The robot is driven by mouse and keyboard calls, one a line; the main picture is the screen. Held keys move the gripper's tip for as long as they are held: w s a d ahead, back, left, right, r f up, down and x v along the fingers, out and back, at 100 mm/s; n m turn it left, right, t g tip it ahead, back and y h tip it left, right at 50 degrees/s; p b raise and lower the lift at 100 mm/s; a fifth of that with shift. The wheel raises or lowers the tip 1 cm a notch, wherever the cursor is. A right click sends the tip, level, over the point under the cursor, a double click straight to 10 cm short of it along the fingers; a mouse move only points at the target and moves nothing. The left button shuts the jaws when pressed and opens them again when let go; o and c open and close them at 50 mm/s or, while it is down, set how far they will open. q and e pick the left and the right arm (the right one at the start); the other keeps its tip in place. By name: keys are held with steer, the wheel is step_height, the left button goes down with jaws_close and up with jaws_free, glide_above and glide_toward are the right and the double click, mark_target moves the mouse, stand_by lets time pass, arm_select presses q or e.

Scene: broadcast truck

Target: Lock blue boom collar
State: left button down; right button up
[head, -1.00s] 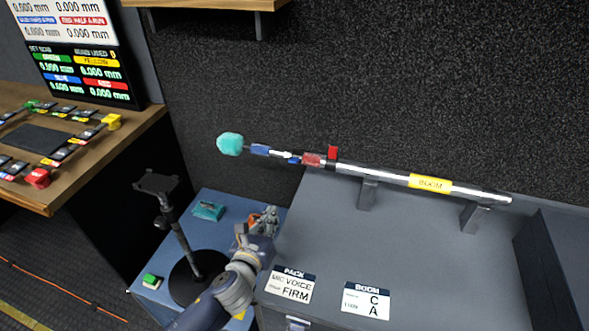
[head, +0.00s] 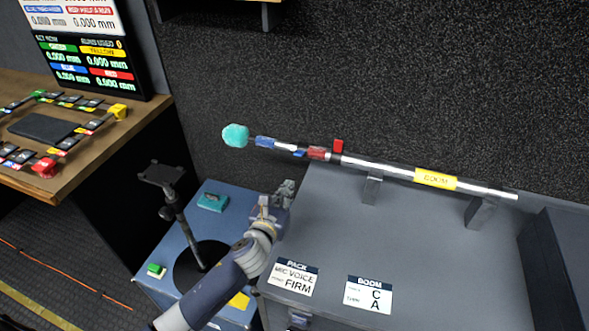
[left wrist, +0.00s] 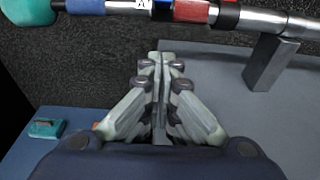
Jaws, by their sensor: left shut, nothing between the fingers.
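A silver boom pole (head: 395,172) with a teal tip (head: 235,135) rests on brackets. Near its left end is a blue sleeve (head: 265,142). Right of it are a small blue tab (head: 299,153), a red sleeve (head: 318,153) and an upright red tab (head: 338,145). My right gripper is out of view.
A grey cabinet top (head: 420,240) lies under the pole, with PACK (head: 294,280) and BOOM (head: 369,296) cards in front. A black stand (head: 178,215) and teal block (head: 213,202) are on the blue surface at left. A dark box (head: 560,260) stands at right.

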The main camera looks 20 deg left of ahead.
mark_target(299, 153)
arm_select(q)
steer(key=w, duration=0.2)
steer(key=w+f, duration=0.1)
steer(key=w, duration=0.1)
steer(key=shift+w+d, duration=0.1)
steer(key=shift+w, duration=0.2)
steer(key=r, duration=0.1)
steer(key=w+r+p, duration=0.1)
steer(key=r+p, duration=0.1)
steer(key=shift+w+r, duration=0.35)
steer(key=shift+w, duration=0.05)
